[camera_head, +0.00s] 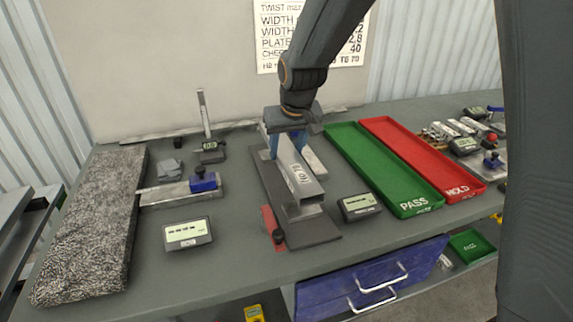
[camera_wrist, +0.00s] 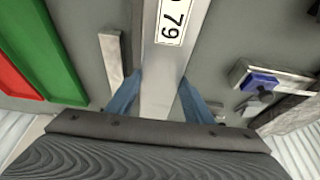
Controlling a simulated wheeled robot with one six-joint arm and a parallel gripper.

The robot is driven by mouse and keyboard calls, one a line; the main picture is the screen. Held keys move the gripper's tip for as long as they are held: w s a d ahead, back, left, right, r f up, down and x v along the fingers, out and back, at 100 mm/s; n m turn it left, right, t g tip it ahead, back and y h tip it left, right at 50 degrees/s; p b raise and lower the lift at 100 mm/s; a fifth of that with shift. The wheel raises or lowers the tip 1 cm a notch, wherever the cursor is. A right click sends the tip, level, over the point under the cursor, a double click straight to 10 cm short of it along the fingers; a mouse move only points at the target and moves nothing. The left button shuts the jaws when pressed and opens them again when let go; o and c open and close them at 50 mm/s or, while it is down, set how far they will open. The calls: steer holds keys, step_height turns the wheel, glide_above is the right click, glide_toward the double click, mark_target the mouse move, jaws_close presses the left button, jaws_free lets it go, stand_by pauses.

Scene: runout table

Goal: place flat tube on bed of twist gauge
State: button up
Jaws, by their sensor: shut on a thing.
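The flat tube (camera_head: 304,185) is a light silver bar with a white label; in the wrist view the tube (camera_wrist: 160,65) shows the label number 79. My gripper (camera_head: 289,143) is shut on the tube's far part, and its blue fingers (camera_wrist: 158,98) stand on both sides of it. The twist gauge (camera_head: 322,232) has a dark grey base plate with metal supports. The tube lies lengthwise above this plate, near end over the front support. I cannot tell whether it touches the supports; the tube hides most of the bed.
A pale bar (camera_head: 315,163) lies right of the tube. A red-handled part (camera_head: 271,228) lies left of the plate, a display box (camera_head: 358,206) right. Green PASS (camera_head: 350,148) and red HOLD (camera_head: 395,138) trays stand further right. A granite slab (camera_head: 85,225) is far left.

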steer(key=shift+f+p, duration=0.6)
steer(key=shift+f, duration=2.2)
steer(key=shift+f, duration=0.15)
steer(key=o, duration=1.5)
steer(key=b+v, duration=0.2)
steer(key=v, duration=1)
steer(key=shift+s+b, duration=0.1)
steer(key=shift+b, duration=0.3)
steer(key=shift+d, duration=0.1)
